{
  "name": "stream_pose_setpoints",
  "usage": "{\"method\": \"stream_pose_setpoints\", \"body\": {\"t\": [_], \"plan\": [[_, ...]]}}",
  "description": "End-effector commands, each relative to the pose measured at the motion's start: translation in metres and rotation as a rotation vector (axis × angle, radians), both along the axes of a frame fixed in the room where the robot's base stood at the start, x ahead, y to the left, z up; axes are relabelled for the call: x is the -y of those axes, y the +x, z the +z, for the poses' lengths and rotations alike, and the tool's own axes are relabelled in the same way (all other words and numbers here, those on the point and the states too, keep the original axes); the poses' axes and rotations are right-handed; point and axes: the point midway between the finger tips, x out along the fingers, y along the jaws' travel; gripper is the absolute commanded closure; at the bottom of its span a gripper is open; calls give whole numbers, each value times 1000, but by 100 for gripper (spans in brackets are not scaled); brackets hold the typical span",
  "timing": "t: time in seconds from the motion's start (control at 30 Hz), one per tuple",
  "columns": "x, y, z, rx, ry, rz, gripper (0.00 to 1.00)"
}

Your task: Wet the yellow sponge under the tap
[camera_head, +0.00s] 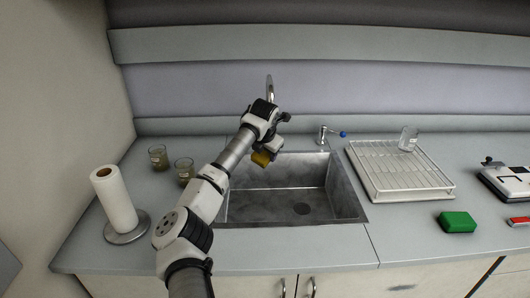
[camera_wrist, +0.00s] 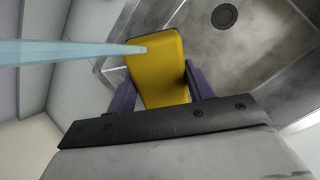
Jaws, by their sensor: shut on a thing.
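The yellow sponge (camera_wrist: 160,80) is held between the two dark fingers of my gripper (camera_wrist: 162,92) in the wrist view. In the head view my gripper (camera_head: 270,148) is over the back left part of the sink, and the sponge (camera_head: 261,158) shows below it. The tap (camera_head: 270,88) rises behind my gripper, its lower part hidden by my arm. A pale blue water stream (camera_wrist: 65,52) comes in from the left in the wrist view and ends on the sponge's outer part.
The steel sink (camera_head: 345,195) is empty, with a drain (camera_wrist: 224,16) in its floor. A blue-tipped lever (camera_head: 343,134) is behind it. A wire rack (camera_head: 400,178) with a beaker (camera_head: 408,138) and a green sponge (camera_head: 457,222) are right. Two beakers (camera_head: 158,157) and a paper roll (camera_head: 114,200) are left.

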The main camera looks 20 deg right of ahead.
Motion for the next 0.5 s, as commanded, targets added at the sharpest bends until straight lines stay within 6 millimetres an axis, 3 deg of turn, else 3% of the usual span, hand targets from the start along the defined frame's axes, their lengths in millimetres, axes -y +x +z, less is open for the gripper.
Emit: {"method": "stream_pose_setpoints", "body": {"t": [0.5], "plan": [[-13, -33, -1, 1, 0, 0, 66]]}}
